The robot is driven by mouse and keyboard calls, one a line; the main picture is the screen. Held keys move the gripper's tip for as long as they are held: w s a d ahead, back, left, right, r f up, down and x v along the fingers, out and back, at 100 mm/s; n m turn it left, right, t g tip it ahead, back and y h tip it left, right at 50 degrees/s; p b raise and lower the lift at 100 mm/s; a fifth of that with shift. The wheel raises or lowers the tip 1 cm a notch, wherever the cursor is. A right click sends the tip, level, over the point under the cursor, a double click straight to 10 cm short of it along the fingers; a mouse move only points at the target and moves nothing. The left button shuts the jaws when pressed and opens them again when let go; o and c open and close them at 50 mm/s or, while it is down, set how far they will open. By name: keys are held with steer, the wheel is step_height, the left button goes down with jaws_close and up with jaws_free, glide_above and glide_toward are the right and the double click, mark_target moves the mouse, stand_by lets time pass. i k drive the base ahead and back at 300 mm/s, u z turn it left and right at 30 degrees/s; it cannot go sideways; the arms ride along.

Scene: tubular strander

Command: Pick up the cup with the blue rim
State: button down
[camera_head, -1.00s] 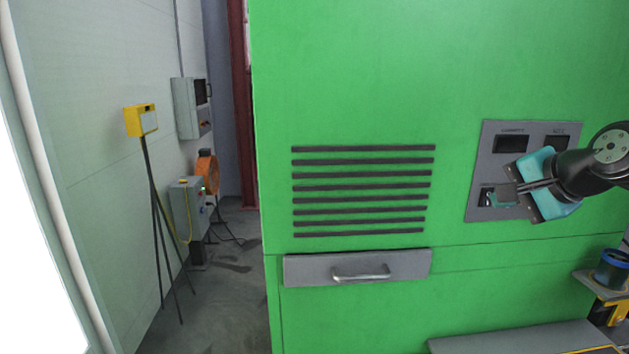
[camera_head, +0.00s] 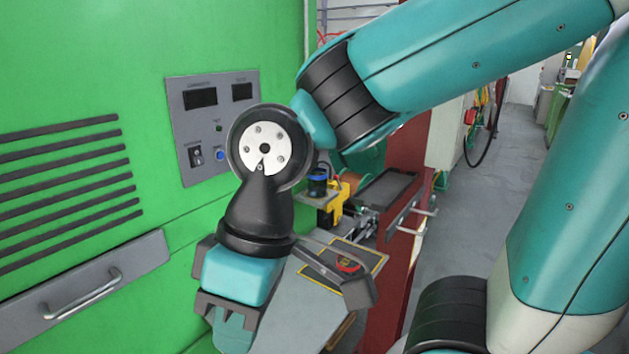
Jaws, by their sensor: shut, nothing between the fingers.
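The cup with the blue rim (camera_head: 318,184) is small and dark and stands upright on a small ledge beside the green cabinet, behind my arm in the picture. Its left side is close to my wrist's outline, and its rim shows. My gripper (camera_head: 358,292) is in front of and below the cup in the picture, with its fingers shut and empty, pointing right. It is apart from the cup.
The green cabinet (camera_head: 60,60) with a control panel (camera_head: 185,130) fills the left. A grey surface (camera_head: 305,320) with a yellow-outlined plate and a round red item (camera_head: 347,265) lies behind my gripper. A red post (camera_head: 400,225) stands right of the cup. Open floor (camera_head: 485,190) lies beyond.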

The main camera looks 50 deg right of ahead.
mark_target(317, 180)
steer(key=z, duration=1.2)
steer(key=k, duration=0.3)
steer(key=u, duration=0.9)
steer(key=i, duration=1.45)
steer(key=u, duration=0.05)
